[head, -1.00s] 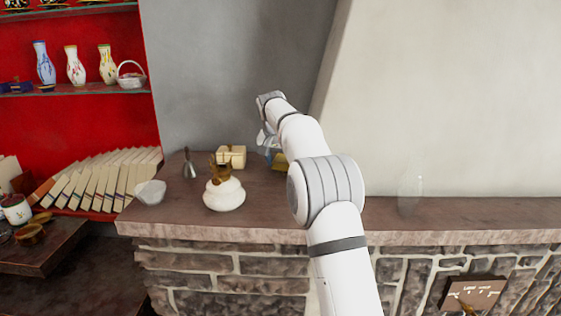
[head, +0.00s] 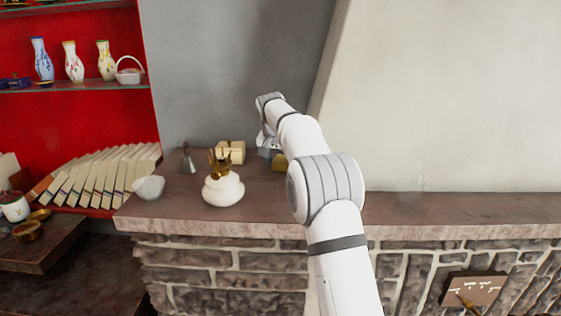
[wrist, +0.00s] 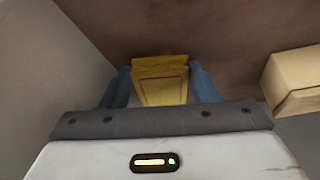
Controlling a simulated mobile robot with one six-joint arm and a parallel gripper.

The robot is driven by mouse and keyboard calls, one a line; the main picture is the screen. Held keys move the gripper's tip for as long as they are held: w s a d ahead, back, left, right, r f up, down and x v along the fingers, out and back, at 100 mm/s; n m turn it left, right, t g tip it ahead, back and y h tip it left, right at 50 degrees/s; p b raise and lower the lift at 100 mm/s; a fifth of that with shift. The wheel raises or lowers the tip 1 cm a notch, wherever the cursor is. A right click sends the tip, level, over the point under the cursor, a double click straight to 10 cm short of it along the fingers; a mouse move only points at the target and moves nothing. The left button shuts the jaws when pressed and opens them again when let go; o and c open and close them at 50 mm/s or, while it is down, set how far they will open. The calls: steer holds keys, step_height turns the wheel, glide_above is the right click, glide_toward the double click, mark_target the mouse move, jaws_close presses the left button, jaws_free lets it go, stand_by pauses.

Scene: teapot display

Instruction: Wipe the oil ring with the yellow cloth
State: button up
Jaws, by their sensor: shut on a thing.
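The yellow cloth (wrist: 160,88) is a folded, block-like pad between the two blue fingers of my gripper (wrist: 160,72) in the wrist view. My gripper is shut on it, over the dark brown stone ledge (wrist: 215,40). In the head view the cloth (head: 279,163) shows partly behind my arm, at the back of the ledge. My gripper (head: 268,150) is mostly hidden by my wrist there. I cannot tell whether the cloth touches the ledge. I cannot make out the oil ring in either view.
A cream box (head: 231,152) stands close left of my gripper; it also shows in the wrist view (wrist: 292,80). The ledge right of my arm looks largely clear.

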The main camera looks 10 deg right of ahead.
mark_target(281, 175)
steer(key=shift+f, duration=0.15)
steer(key=shift+s+a+f+b, duration=0.1)
steer(key=shift+s+f+b, duration=0.05)
steer(key=shift+s+b, duration=0.7)
steer(key=shift+s+a+r+b, duration=0.1)
steer(key=shift+s+a+b, duration=0.05)
steer(key=shift+s+b, duration=0.45)
steer(key=shift+s+a+r+b, duration=0.1)
steer(key=shift+s+a+b, duration=0.05)
steer(key=shift+s+b, duration=0.4)
steer(key=shift+r+p, duration=0.2)
steer(key=shift+p, duration=0.3)
steer(key=shift+w+d+r+p, duration=0.1)
steer(key=shift+w+r+p, duration=0.05)
steer(key=shift+w+p, duration=0.4)
steer(key=w+p, duration=0.1)
steer(key=p, duration=0.1)
steer(key=w+p, duration=0.1)
steer(key=shift+w+d+p, duration=0.25)
steer(key=shift+d+p, duration=0.05)
steer(key=shift+p, duration=0.1)
steer(key=shift+w+f, duration=0.2)
steer(key=shift+f, duration=0.05)
step_height(281, 175, up, 6)
steer(key=p, duration=0.6)
